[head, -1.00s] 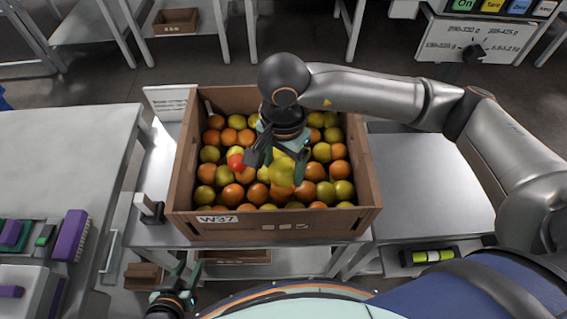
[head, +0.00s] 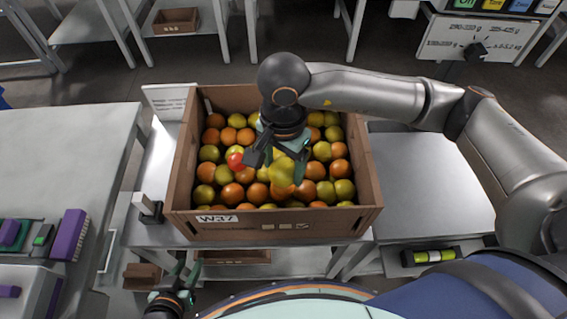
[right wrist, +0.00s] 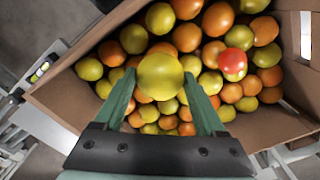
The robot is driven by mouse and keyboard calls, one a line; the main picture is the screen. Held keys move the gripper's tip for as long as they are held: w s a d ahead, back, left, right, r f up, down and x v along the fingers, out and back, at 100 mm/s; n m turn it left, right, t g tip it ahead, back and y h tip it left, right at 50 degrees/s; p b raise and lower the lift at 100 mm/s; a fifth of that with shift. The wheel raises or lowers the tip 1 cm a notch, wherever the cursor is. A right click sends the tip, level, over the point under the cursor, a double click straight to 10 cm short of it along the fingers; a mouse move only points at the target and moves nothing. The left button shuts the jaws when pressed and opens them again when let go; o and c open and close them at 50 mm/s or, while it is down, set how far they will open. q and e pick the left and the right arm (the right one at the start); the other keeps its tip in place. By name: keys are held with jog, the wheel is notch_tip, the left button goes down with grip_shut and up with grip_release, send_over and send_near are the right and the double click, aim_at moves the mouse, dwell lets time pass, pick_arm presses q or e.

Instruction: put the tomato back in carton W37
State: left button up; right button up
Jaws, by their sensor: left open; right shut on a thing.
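Carton W37 (head: 218,219) is an open brown cardboard box on a table, full of orange, yellow and green-yellow tomatoes. One red tomato (head: 235,161) lies among them. My right gripper (head: 282,172) is over the middle of the carton, pointing down. It is shut on a yellow-green tomato (right wrist: 160,76), held between its two green fingers just above the other tomatoes; whether it touches them I cannot tell. The red tomato shows right of the gripper in the right wrist view (right wrist: 233,62). My left gripper (head: 182,279) is open and empty, low in front of the table.
A grey table (head: 70,150) with purple and green items stands at left. Free metal table surface (head: 420,185) lies right of the carton. A small white-topped stand (head: 148,207) is close to the carton's left side. A smaller brown box (head: 176,21) sits on a back shelf.

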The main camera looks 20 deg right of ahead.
jog(key=shift+f, duration=0.1)
jog(key=o, duration=0.9)
jog(key=shift+c, duration=0.2)
jog(key=shift+c, duration=1)
jog(key=shift+r+p, duration=1.55)
jog(key=shift+r, duration=2)
